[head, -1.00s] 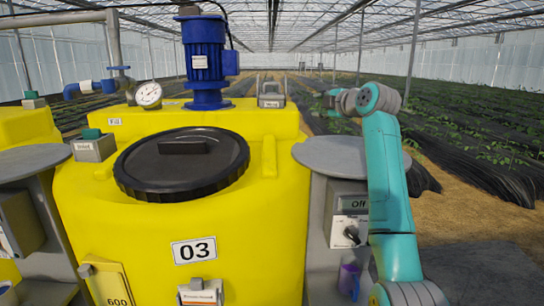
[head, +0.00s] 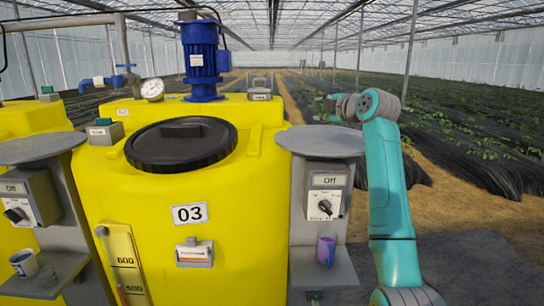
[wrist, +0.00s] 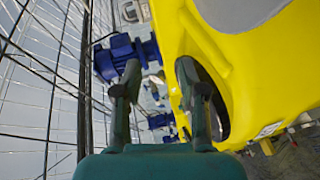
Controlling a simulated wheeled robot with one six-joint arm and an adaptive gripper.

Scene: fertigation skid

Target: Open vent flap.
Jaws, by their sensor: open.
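A small grey fitting with a raised frame (head: 260,88) stands on the far right top of the yellow tank marked 03 (head: 240,235). It may be the vent flap, but its label is too small to read. My gripper (wrist: 158,68) is open and empty in the wrist view, with yellow tank wall to its right. In the head view, my gripper (head: 322,107) is at the far end of the teal arm, right of the tank and apart from the grey fitting. Its fingers are too small to make out there.
A black round lid (head: 180,145), a blue motor (head: 203,60) and a gauge (head: 152,89) are on the tank. Planted rows lie beyond.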

